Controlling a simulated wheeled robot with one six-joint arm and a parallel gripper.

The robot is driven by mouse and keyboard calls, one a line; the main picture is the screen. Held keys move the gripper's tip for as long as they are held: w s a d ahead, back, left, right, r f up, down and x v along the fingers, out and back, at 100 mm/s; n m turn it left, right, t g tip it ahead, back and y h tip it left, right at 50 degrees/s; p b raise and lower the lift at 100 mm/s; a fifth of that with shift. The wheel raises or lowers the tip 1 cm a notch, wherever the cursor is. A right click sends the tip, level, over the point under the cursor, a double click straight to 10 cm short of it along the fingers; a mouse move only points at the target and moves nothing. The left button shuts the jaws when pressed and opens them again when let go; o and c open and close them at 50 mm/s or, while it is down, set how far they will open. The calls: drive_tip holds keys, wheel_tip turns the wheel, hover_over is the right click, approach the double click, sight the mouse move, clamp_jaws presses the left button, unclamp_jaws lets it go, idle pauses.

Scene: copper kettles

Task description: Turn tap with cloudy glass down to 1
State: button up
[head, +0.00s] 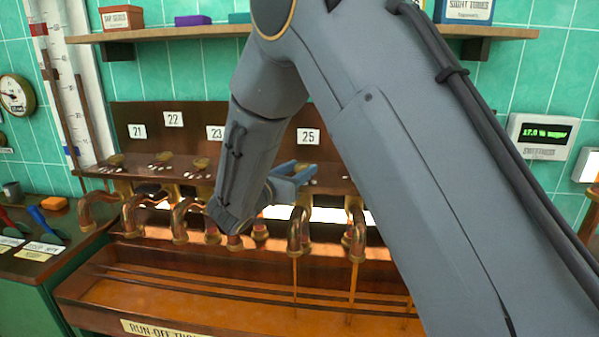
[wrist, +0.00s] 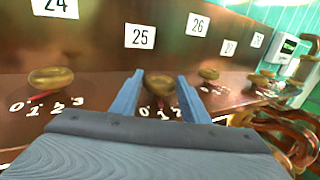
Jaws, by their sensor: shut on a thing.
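In the wrist view, my gripper (wrist: 160,78) has its two blue fingers on either side of the brass tap knob (wrist: 160,88) under plate 25 (wrist: 140,36), shut on it. In the head view my gripper (head: 292,170) is at the panel below plate 25 (head: 308,136), and my arm hides part of the row. Copper spouts (head: 299,230) hang below the panel; thin amber streams (head: 295,278) fall from several. I cannot tell which glass is cloudy.
Neighbouring knobs stand close on both sides, under plate 24 (wrist: 55,7) on the left and plate 26 (wrist: 198,24) on the right. The run-off trough (head: 200,293) lies below the spouts. A shelf (head: 200,34) runs above; a display (head: 541,135) hangs right.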

idle(0.3)
drive_tip(key=o, duration=1.1)
drive_tip(key=shift+c, duration=0.2)
drive_tip(key=b+v, duration=0.2)
drive_tip(key=v, duration=0.6)
drive_tip(key=shift+w, duration=0.1)
